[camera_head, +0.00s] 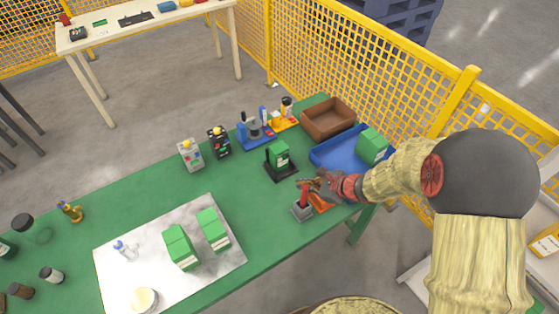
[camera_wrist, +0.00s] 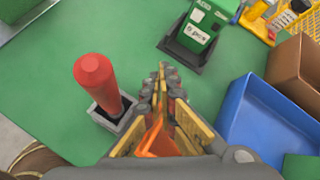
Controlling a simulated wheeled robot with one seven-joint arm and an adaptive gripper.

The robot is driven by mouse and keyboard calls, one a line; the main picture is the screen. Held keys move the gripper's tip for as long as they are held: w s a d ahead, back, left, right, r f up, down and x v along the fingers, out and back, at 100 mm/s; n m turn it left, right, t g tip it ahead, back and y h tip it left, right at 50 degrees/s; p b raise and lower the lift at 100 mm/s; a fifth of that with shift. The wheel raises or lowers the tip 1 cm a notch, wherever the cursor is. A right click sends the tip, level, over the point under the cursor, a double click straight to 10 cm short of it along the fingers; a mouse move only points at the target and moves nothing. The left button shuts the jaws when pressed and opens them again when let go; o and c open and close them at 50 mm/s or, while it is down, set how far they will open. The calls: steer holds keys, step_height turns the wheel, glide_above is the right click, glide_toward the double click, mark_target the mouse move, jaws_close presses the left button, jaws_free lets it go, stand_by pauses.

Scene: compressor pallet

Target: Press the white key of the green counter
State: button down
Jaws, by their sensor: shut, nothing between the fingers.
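The green counter (camera_head: 280,154) stands upright on a black base near the middle of the green table. In the wrist view the green counter (camera_wrist: 203,20) is at the top, ahead of the fingertips and slightly right, with pale markings on its face. I cannot clearly make out its white key. My gripper (camera_head: 310,184) is above the table's front right part, on the near side of the counter and apart from it. In the wrist view my gripper (camera_wrist: 161,72) is shut and empty, its fingertips pointing towards the counter's black base.
A red-handled lever (camera_wrist: 97,80) on a grey base stands close left of my gripper. An orange object (camera_wrist: 157,138) shows beneath the fingers. A blue tray (camera_wrist: 240,115) and brown box (camera_head: 327,120) lie right. Bare table separates the fingertips from the counter.

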steer(key=w+a, duration=0.1)
steer(key=w, duration=0.1)
steer(key=w+a, duration=0.1)
steer(key=w, duration=0.1)
steer(key=w+a, duration=0.2)
steer(key=shift+a, duration=0.1)
steer(key=shift+w+a, duration=0.4)
steer(key=shift+w, duration=0.15)
steer(key=shift+w, duration=0.1)
stand_by(1.1)
steer(key=shift+w+a, duration=0.2)
steer(key=shift+w, duration=0.05)
steer(key=shift+w+a, duration=0.3)
steer(key=shift+w, duration=0.1)
stand_by(0.8)
steer(key=shift+s+d, duration=0.1)
stand_by(0.3)
steer(key=shift+s+d+b, duration=0.4)
steer(key=shift+s+b, duration=0.05)
steer(key=shift+s, duration=0.2)
steer(key=shift+s+d+b, duration=0.2)
steer(key=shift+s+d, duration=0.5)
steer(key=shift+s, duration=0.35)
steer(key=shift+s+d+b, duration=0.2)
steer(key=shift+s+d, duration=0.5)
steer(key=shift+s, duration=0.3)
